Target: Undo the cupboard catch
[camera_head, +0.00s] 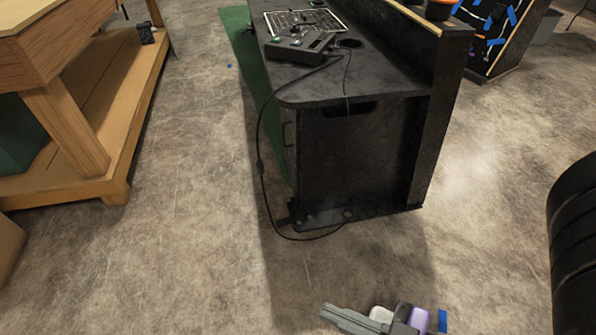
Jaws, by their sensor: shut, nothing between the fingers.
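The black console cupboard (350,160) stands in the middle of the view, with its end panel facing me. A small dark handle-like fitting (289,135) shows edge-on on its left side; I cannot tell whether this is the catch or how it is set. My gripper (328,311) is at the bottom edge, right of centre, pointing left. It is shut and empty, over bare floor in the picture, well apart from the cupboard. Part of it is cut off by the frame.
A black cable (261,160) loops from the console top past its left side to the floor. A control box (298,48) sits on top. A wooden workbench (70,110) stands left, with clear concrete floor between. A black ribbed object (573,245) is at right.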

